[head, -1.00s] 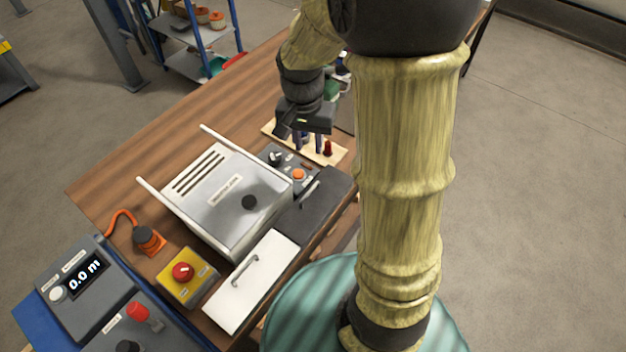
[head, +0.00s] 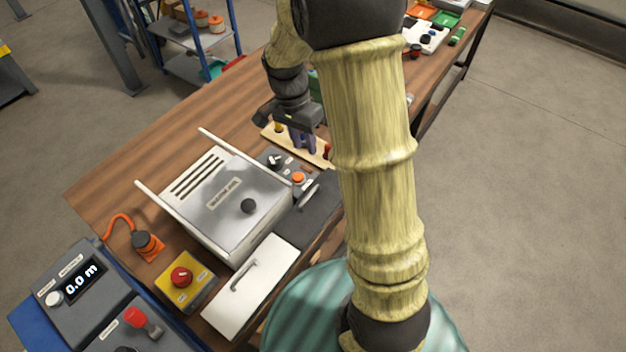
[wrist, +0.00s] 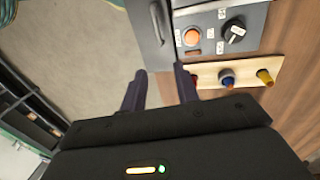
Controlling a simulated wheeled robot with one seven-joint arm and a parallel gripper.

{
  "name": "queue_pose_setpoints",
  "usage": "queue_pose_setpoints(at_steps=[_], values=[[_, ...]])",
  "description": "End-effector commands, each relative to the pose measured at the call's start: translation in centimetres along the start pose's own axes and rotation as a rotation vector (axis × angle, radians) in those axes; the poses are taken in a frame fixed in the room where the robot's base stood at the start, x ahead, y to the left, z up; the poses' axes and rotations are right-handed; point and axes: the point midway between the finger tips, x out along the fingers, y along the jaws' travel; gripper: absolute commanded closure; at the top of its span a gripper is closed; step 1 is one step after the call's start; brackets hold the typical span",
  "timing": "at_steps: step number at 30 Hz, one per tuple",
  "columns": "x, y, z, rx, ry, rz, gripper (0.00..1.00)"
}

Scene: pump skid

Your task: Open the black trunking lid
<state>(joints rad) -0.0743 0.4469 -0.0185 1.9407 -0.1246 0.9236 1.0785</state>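The black trunking lid (head: 314,207) is a flat dark panel along the bench's front edge, right of the white lid. Its bar handle (head: 307,194) stands on top. The lid looks closed, and my arm hides part of its right side. In the wrist view the lid (wrist: 147,12) and its handle (wrist: 156,24) show at the top, ahead of the fingertips. My gripper (head: 301,145) is above the peg board, beyond the lid and apart from it. In the wrist view my gripper (wrist: 160,78) has its fingers apart with nothing between them.
A control box with an orange button (wrist: 192,37) and black knob (wrist: 234,32) adjoins the lid. A wooden board (wrist: 207,75) with coloured pegs lies near the fingers. A silver cover (head: 225,195) and white lid (head: 250,285) are to the left. Floor (wrist: 85,45) is clear beside the bench.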

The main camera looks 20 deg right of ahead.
Motion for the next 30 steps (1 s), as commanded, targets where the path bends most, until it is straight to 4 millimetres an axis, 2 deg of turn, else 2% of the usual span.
queue_pose_setpoints(at_steps=[3,21,25,30], values=[[2.2,0.0,0.1,-0.002,-0.003,0.005,0.69],[12.6,0.1,0.0,0.001,-0.003,0.003,0.69],[13.8,0.1,0.0,0.000,-0.002,0.002,0.69],[14.3,0.0,0.0,0.000,-0.001,-0.001,0.69]])
